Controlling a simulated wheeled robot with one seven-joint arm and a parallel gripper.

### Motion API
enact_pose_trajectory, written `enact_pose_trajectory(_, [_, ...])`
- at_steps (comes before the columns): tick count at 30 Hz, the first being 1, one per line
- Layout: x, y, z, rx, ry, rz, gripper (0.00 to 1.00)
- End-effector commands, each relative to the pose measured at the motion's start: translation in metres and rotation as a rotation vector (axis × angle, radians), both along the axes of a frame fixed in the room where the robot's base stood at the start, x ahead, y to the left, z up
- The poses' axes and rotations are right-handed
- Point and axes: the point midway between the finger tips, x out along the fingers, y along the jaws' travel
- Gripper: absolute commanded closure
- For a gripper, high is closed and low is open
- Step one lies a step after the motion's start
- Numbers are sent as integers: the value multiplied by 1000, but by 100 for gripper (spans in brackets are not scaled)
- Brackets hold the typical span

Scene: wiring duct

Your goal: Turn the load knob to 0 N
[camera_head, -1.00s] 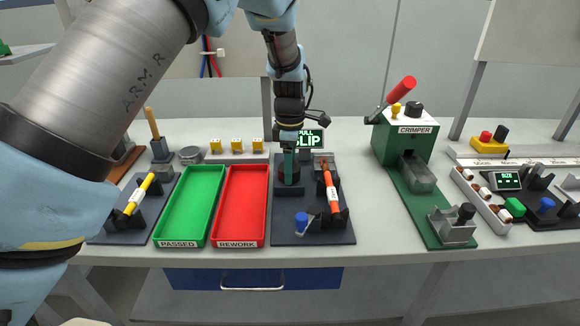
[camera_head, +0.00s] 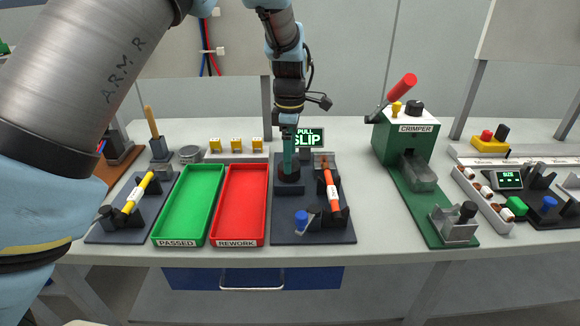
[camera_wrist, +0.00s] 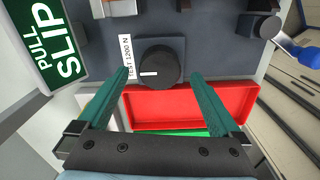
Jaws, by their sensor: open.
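The load knob (camera_wrist: 160,68) is a dark round knob on a square grey base, seen from above in the wrist view. My gripper (camera_wrist: 160,76) is open, with one green finger on each side of the knob and a gap on both sides. In the head view my gripper (camera_head: 290,152) points down over the knob (camera_head: 289,174), which it partly covers. The pull tester's display (camera_head: 308,138) reads "PULL SLIP", also legible in the wrist view (camera_wrist: 52,45).
The crimper (camera_head: 405,140) stands to the right.

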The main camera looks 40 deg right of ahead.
Motion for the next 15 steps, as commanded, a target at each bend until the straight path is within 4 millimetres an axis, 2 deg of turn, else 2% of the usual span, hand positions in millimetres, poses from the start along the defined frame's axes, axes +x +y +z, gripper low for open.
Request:
enact_pose_trajectory(3, [0, -2, 24, -6, -2, -1, 0])
enact_pose_trajectory(9, [0, -1, 57, -4, -3, -1, 0])
enact_pose_trajectory(15, [0, 0, 70, -1, -1, 1, 0])
